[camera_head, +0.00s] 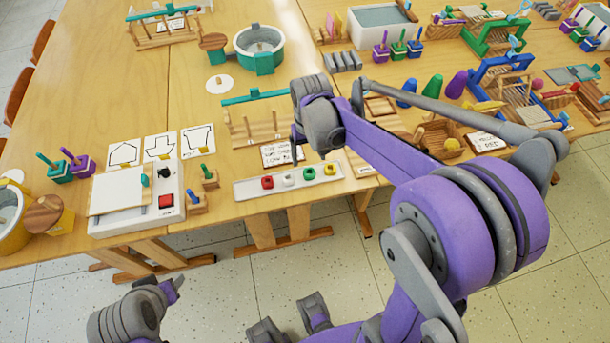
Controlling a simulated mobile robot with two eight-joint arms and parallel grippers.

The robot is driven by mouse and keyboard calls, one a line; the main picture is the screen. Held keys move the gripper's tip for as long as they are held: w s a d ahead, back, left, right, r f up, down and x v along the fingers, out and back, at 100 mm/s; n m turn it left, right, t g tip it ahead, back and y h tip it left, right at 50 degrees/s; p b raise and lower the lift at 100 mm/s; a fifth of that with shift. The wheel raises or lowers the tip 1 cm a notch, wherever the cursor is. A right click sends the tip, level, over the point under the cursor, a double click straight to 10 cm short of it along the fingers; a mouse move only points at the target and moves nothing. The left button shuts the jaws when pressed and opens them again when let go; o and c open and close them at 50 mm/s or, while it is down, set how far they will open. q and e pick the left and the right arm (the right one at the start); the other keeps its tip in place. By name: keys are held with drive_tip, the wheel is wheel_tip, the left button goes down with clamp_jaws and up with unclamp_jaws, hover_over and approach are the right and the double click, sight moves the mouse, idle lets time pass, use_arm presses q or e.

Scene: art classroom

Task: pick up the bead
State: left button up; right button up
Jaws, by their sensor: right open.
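Several small beads lie in a row in a long pale tray (248,188) at the table's front edge: a red bead (267,182), a white bead (288,179), a green bead (309,174) and a yellow bead (330,169). My right gripper (312,148) is open and points down, just behind the tray in the picture and near the green bead. I see nothing held in it. Its height above the table is hard to tell. Parts of my left arm show low in the picture, away from the table; its jaws cannot be made out.
A white box with a red button (166,202) stands left of the tray. A wooden rack with a green bar (255,97) and a lettered card (281,154) are close behind the tray. Wooden trays and tools crowd the right side. Bare tabletop lies at the upper left (105,85).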

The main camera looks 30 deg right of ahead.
sight(309, 170)
wheel_tip(309, 170, down, 4)
drive_tip(key=shift+d+r, duration=0.15)
drive_tip(key=shift+w+d+f+b, duration=0.1)
drive_tip(key=shift+w+f+b, duration=0.1)
drive_tip(key=shift+f, duration=1.2)
drive_tip(key=shift+w+d+f+b, duration=0.1)
drive_tip(key=shift+w+f, duration=0.1)
drive_tip(key=shift+f, duration=1.15)
drive_tip(key=shift+c, duration=0.3)
clamp_jaws()
wheel_tip(309, 170, up, 10)
drive_tip(key=shift+p, duration=0.45)
